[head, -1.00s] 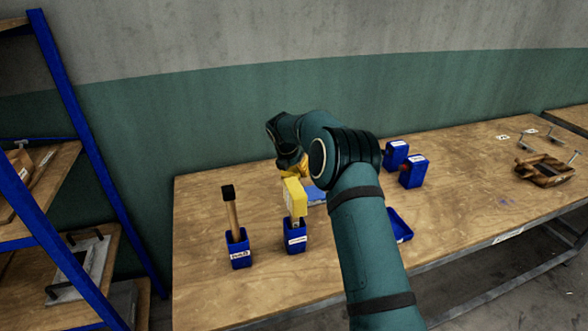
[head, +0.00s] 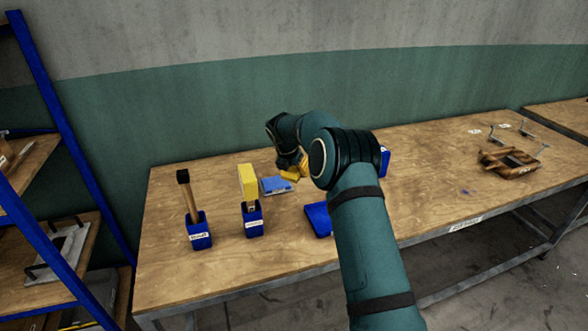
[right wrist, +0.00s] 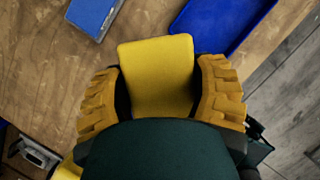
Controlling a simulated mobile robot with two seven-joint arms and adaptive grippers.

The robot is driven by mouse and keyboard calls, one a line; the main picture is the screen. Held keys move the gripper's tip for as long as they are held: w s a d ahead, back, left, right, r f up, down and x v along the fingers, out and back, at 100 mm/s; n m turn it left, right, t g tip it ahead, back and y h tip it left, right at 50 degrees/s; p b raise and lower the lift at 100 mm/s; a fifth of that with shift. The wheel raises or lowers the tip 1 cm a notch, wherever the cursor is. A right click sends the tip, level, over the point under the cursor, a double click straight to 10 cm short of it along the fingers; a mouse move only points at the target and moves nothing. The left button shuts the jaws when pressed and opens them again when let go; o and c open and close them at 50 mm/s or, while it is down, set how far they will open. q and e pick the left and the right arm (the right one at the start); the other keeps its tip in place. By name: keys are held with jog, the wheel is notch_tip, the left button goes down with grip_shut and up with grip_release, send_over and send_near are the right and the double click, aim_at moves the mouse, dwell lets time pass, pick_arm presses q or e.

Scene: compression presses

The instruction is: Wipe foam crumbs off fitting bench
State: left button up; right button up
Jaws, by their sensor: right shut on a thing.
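My right gripper (head: 290,172) is shut on a yellow sponge-like block (head: 289,176), above the wooden fitting bench (head: 420,190). In the right wrist view the yellow block (right wrist: 157,75) sits between the two ridged orange fingers. The head view does not show clearly whether the block touches the bench top. A small patch of blue specks (head: 465,192) lies on the bench to the right, possibly foam crumbs. My left gripper is not in view.
A flat blue case (head: 275,186) lies beside the gripper, and a blue tray (head: 318,219) is nearer. Two blue holders, one with a black-tipped handle (head: 199,235) and one with a yellow-headed tool (head: 252,221), stand left.

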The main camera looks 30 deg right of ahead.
jog(key=s+a+f+m+g+y, duration=0.1)
jog(key=s+a+m+g+y, duration=0.1)
jog(key=s+a+m, duration=1)
jog(key=s+a+f+m+g+y, duration=0.2)
jog(key=s+a+m+g, duration=0.3)
jog(key=s+a+m, duration=0.7)
jog(key=shift+s+a, duration=0.65)
jog(key=shift+s, duration=0.45)
jog(key=shift+f, duration=0.15)
jog(key=shift+w, duration=0.1)
